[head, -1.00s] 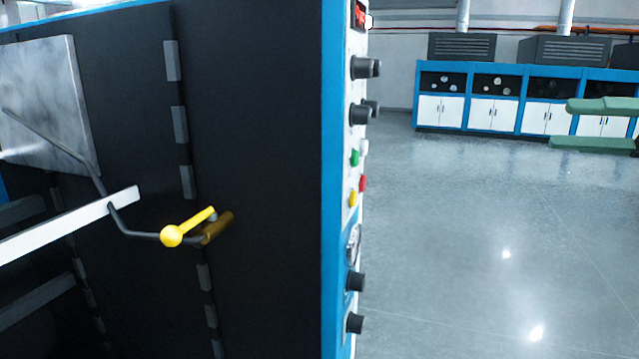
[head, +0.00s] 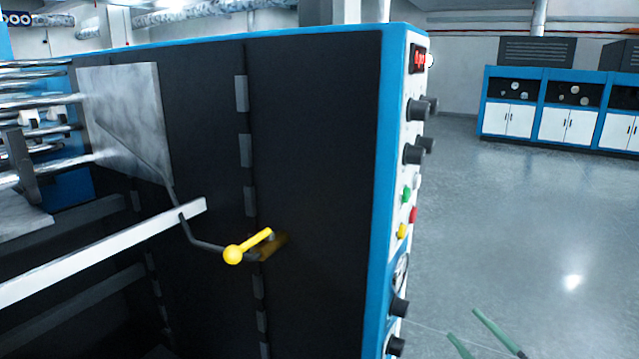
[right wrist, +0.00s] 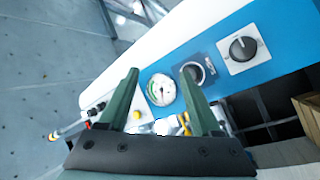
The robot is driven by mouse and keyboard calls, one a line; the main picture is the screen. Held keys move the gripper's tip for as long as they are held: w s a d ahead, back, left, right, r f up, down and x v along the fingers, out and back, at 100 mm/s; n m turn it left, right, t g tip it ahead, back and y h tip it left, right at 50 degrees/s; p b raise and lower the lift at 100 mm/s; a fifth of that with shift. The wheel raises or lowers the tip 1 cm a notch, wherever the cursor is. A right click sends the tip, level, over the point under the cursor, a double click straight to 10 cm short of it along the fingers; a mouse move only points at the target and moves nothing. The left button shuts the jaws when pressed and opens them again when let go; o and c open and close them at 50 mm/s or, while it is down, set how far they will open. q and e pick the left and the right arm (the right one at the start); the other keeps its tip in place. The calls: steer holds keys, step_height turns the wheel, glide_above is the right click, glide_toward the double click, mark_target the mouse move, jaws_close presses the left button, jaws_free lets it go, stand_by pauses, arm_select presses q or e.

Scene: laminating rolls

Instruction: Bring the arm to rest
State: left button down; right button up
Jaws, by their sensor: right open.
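My right gripper (head: 463,324) shows at the lower right edge of the head view, with two green fingers apart and pointing up and to the left. It is over the floor, to the right of the machine's control panel in the picture. In the right wrist view my right gripper (right wrist: 157,74) is open, with nothing held between its fingers. A round gauge (right wrist: 161,89) and black knobs on a blue and white panel show beyond the fingers. My left gripper is not in view.
The dark laminating machine (head: 315,140) fills the left and middle, with a yellow-knobbed lever (head: 233,254) and a pale bar (head: 110,247) on its side. Knobs stick out from its control panel (head: 404,185). Blue and white cabinets (head: 567,122) stand far off. Open floor (head: 530,230) lies at right.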

steer(key=s+a+f+m+g+h+p, duration=0.1)
steer(key=s+a+f+m+g+h, duration=0.2)
steer(key=s+f, duration=0.9)
steer(key=s+a+f+m+g+h+p, duration=0.2)
steer(key=s+a+f+m+g, duration=0.4)
steer(key=s+f, duration=0.6)
steer(key=a+f+m+h, duration=0.1)
steer(key=a+m, duration=0.1)
steer(key=m, duration=0.1)
steer(key=shift+s+a+m, duration=0.25)
steer(key=shift+a+m, duration=0.05)
